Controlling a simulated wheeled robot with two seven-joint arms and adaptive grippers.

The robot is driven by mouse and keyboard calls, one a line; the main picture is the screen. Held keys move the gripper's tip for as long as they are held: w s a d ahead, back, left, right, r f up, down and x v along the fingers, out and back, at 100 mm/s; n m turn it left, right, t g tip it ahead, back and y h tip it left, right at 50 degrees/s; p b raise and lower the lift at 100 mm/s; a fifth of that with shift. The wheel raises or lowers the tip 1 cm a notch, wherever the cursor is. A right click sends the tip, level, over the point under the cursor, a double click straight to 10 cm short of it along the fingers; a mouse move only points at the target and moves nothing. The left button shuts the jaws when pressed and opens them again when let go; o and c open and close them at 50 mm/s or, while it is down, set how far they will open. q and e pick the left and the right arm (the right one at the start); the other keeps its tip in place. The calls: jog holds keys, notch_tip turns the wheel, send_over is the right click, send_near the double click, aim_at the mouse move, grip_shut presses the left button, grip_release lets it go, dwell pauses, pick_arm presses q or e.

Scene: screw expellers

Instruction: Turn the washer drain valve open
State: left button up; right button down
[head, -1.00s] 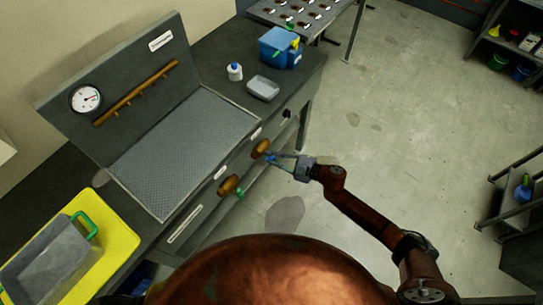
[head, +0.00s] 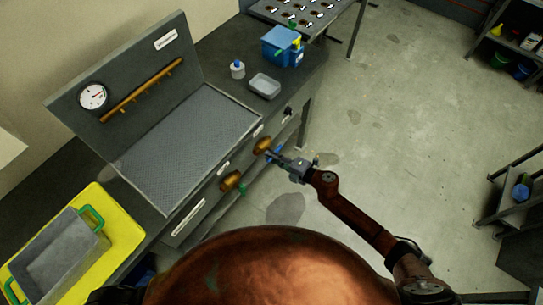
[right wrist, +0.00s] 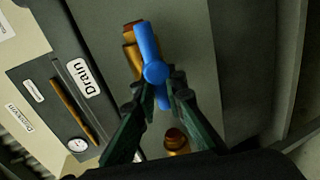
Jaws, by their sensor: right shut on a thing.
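The drain valve has a brass body (head: 262,144) on the front panel of the washer bench and a blue lever handle (right wrist: 148,45). In the right wrist view the "Drain" label (right wrist: 84,76) is on the panel beside it. My right gripper (right wrist: 164,97) is shut on the blue handle, with its dark fingers on either side of it. In the head view my right gripper (head: 279,157) is at the valve from the right, and its fingers partly hide the handle. My left gripper is not in view.
A second brass valve (head: 231,180) with a green handle (head: 243,190) sits to the left on the same panel. A grey tray (head: 265,85), a white bottle (head: 237,69) and a blue bin (head: 281,46) stand on the bench.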

jog(key=shift+w+d+f, duration=0.15)
jog(key=shift+d+f, duration=0.1)
dwell(0.3)
jog(key=c, duration=2)
grip_release()
jog(key=shift+r, duration=0.1)
jog(key=shift+o, duration=0.2)
jog(key=shift+a, duration=0.1)
jog(key=shift+r, duration=0.1)
jog(key=v, duration=1.2)
